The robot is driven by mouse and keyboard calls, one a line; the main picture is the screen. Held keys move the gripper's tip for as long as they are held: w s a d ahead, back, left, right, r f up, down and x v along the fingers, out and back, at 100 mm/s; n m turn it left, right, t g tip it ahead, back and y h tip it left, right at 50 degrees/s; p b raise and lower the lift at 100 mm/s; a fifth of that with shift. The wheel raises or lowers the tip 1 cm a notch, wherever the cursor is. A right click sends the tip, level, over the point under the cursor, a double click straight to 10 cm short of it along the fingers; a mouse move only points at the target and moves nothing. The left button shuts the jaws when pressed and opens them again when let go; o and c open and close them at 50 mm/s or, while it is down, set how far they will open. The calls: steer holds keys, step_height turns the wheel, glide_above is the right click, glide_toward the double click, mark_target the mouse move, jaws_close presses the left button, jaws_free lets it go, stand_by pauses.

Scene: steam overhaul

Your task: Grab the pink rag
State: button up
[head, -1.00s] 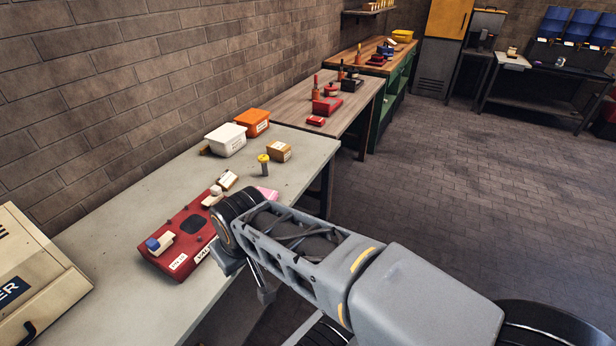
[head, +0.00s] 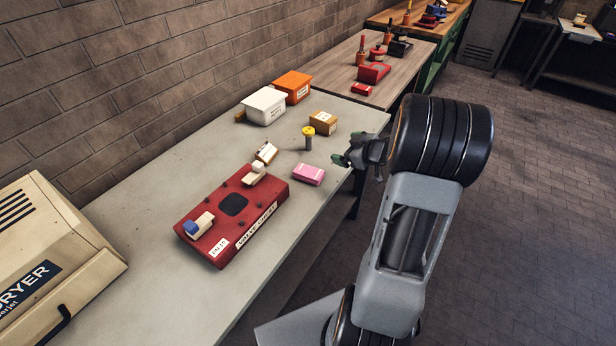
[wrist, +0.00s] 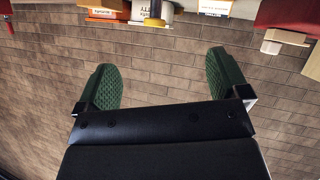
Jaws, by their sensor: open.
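The pink rag (head: 309,174), a small folded block with a pale label, lies on the grey bench top (head: 160,179) near its right edge, just right of the red valve plate. My gripper (head: 343,161) is just right of and a little beyond the rag in the head view, apart from it. In the wrist view its two green pads (wrist: 162,85) are wide apart with nothing between them. The rag cannot be made out in the wrist view.
The red plate (head: 235,208) carries small blocks. A yellow-capped cylinder (head: 308,139), brown box (head: 323,122), white bin (head: 264,105) and orange bin (head: 293,86) stand behind the rag. A beige dryer (head: 50,240) is at left. The bench front is clear.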

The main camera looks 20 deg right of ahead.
steer(key=s+f+n+g+y, duration=0.1)
steer(key=s+f+g+y, duration=0.1)
steer(key=s+f+y, duration=0.3)
glide_toward(314, 173)
steer(key=w+a+f, duration=0.1)
steer(key=w+f, duration=0.1)
steer(key=w, duration=0.1)
steer(key=shift+a+n+y+b, duration=0.3)
steer(key=shift+a+y+b, duration=0.05)
steer(key=shift+y, duration=0.05)
steer(key=shift+x, duration=3)
steer(key=shift+s+a, duration=0.1)
steer(key=shift+a, duration=0.05)
steer(key=c, duration=1)
